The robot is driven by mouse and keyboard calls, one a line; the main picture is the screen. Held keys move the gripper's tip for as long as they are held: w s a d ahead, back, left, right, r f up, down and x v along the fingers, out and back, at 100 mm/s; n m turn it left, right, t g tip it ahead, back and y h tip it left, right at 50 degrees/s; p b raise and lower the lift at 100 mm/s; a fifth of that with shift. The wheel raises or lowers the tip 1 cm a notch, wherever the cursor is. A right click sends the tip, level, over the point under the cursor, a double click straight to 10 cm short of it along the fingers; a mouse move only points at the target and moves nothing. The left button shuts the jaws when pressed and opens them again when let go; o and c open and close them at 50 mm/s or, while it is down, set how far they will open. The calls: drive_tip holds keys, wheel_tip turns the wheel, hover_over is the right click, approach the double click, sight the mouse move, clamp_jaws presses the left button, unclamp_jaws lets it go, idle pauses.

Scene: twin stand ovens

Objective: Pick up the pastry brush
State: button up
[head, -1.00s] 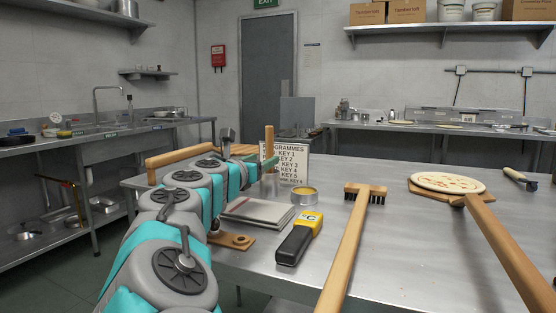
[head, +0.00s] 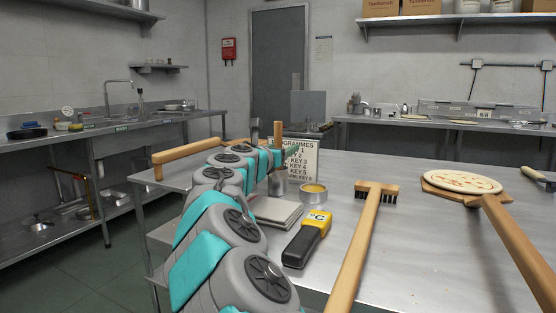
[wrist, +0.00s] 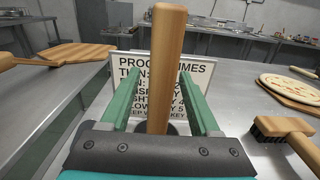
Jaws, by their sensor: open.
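The pastry brush shows as an upright wooden handle (wrist: 167,65) standing in a metal pot. The handle also shows in the head view (head: 278,133), rising above the pot (head: 279,184). Its bristle end is hidden. My gripper (wrist: 158,78) is open, with one green finger on each side of the handle. I cannot tell whether either finger touches it. In the head view my gripper (head: 281,154) is at the handle, just above the pot.
A programme sign (head: 303,157) stands right behind the pot. Nearby are a small tin (head: 314,194), a yellow-black handheld device (head: 308,239) and stacked cloths (head: 274,213). A long-handled oven brush (head: 376,190) and a pizza (head: 462,181) on a peel lie right.

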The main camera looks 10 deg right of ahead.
clamp_jaws()
idle(0.5)
